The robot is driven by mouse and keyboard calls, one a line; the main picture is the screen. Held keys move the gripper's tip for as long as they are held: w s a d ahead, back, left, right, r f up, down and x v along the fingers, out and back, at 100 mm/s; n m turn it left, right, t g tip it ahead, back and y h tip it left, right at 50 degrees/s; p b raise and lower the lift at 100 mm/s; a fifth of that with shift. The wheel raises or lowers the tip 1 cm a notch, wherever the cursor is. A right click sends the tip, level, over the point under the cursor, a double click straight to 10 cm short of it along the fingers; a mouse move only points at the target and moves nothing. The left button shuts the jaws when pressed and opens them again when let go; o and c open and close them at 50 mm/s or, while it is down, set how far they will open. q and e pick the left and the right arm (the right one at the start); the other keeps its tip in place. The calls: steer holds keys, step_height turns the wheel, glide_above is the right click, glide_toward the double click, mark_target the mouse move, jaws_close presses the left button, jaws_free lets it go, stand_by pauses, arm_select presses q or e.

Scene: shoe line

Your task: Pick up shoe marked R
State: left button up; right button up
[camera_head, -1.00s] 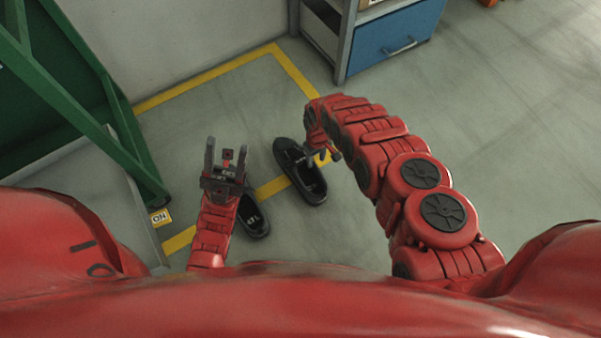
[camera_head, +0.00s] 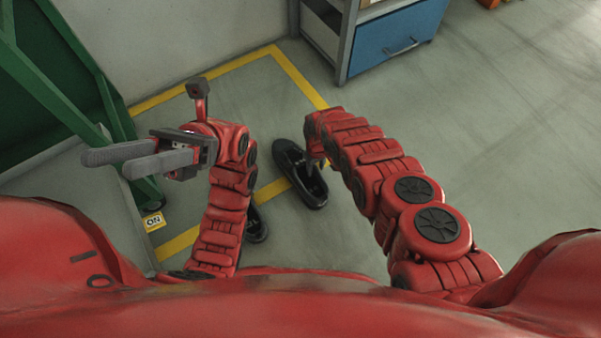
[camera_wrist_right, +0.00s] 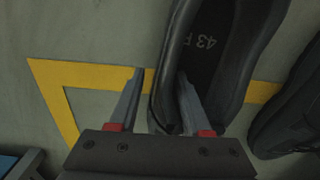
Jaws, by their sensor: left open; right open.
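A black shoe (camera_head: 291,163) lies on the grey floor in the middle of the head view. In the right wrist view this shoe (camera_wrist_right: 228,75) shows an insole printed "43" and a letter partly cut off, perhaps R. My left gripper (camera_head: 106,163) is open and empty, pointing left, away from both shoes.
Yellow tape (camera_head: 236,66) marks the floor around the shoes. A green metal frame (camera_head: 60,75) stands at the left, near my left gripper. A blue-fronted cabinet (camera_head: 398,45) stands at the back. The floor at the right is clear.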

jaws_close()
stand_by(1.5)
